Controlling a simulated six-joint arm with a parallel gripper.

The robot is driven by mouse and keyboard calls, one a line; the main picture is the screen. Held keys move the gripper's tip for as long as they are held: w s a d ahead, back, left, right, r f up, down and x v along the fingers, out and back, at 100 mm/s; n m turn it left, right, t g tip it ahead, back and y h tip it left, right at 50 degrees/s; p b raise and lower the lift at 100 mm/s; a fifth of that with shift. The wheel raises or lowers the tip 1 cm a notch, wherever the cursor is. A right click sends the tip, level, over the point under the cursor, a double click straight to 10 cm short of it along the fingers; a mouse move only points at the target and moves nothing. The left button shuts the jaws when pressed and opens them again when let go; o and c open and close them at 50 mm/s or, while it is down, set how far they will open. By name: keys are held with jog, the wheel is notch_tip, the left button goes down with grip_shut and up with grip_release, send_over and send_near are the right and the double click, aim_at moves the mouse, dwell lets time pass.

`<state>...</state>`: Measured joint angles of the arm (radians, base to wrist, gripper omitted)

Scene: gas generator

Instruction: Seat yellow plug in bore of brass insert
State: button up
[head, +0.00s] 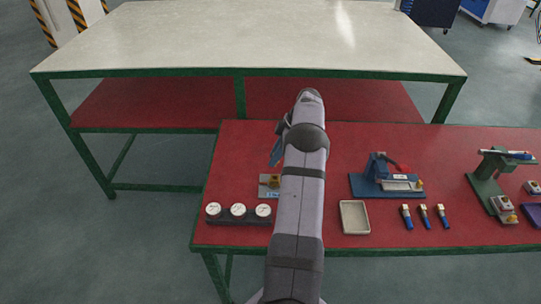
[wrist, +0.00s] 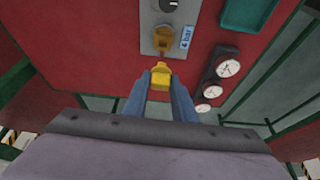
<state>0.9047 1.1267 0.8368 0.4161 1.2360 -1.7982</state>
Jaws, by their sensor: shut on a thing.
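The yellow plug (wrist: 160,77) is between the two blue fingertips of my gripper (wrist: 160,78), which is shut on it. In the wrist view the brass insert (wrist: 163,40) is just beyond the plug, on a grey plate with a "4 bar" label (wrist: 187,38). I cannot tell whether plug and insert touch. In the head view the insert (head: 271,181) shows just left of my arm, and my blue gripper (head: 276,153) is partly hidden behind the arm. The plug cannot be made out there, and the inside of the bore is hidden.
A row of three white gauges (head: 238,211) stands at the near left of the red table (head: 335,140). Right of my arm are an empty tray (head: 354,217), a blue fixture (head: 383,178), three blue-capped pieces (head: 424,217) and a green stand (head: 490,185).

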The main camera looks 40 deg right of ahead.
jog(key=shift+b, duration=0.3)
jog(key=b, duration=0.4)
send_over(271, 178)
jog(key=s+d, duration=0.1)
jog(key=shift+f, duration=2.9)
jog(key=shift+f+b, duration=0.3)
jog(key=shift+b, duration=0.55)
jog(key=shift+f, duration=0.35)
jog(key=shift+f+b, duration=0.65)
jog(key=shift+b, duration=0.15)
jog(key=o, duration=1.1)
jog(key=shift+r, duration=0.1)
jog(key=shift+b+v, duration=1)
jog(key=shift+v, duration=2.6)
